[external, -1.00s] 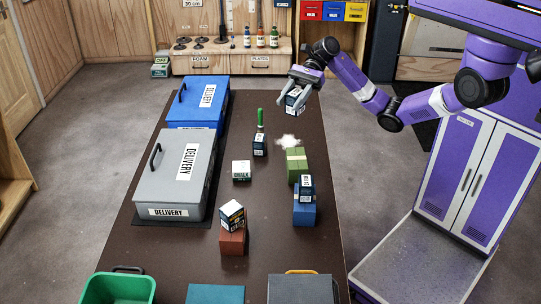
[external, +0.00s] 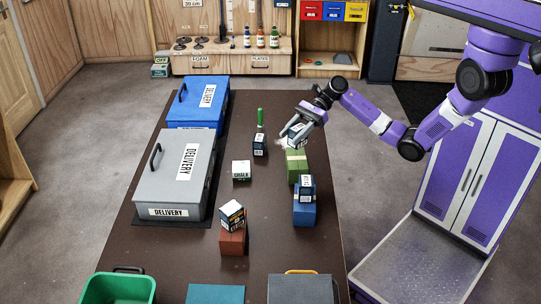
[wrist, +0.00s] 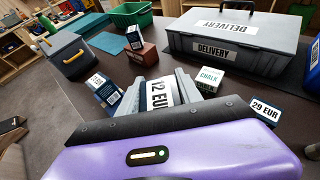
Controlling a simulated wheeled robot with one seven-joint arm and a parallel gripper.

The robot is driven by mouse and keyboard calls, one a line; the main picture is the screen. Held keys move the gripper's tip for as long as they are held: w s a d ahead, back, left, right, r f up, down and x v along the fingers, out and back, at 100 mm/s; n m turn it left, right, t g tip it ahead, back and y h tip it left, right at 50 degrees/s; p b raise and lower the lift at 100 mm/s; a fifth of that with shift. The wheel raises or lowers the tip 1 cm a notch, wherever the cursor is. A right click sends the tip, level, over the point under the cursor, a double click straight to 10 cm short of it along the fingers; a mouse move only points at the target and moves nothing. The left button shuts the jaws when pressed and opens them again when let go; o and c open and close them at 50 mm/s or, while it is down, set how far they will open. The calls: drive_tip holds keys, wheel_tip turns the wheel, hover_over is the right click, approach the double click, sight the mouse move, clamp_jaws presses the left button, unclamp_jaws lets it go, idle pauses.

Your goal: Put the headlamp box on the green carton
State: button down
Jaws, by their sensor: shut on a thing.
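My gripper (external: 293,131) is shut on a small dark box with a white label (external: 298,131), apparently the headlamp box. The green carton (external: 297,165) stands on the table just below the gripper in the external view. The held box appears close above its far end. I cannot tell whether they touch. I cannot make out the green carton in the wrist view.
A blue carton (external: 304,215) with a dark box on top stands just in front of the green carton. A red carton (external: 232,242) also bears a box. A chalk box (external: 241,170) and another dark box (external: 259,149) stand left. Grey (external: 175,180) and blue delivery cases line the left side.

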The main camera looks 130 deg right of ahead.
drive_tip(key=shift+f, duration=2.95)
drive_tip(key=shift+f, duration=0.15)
drive_tip(key=c, duration=0.8)
unclamp_jaws()
drive_tip(key=shift+r+p, duration=0.3)
drive_tip(key=shift+p, duration=0.05)
drive_tip(key=b+v, duration=0.3)
drive_tip(key=v, duration=0.9)
drive_tip(key=shift+f, duration=0.1)
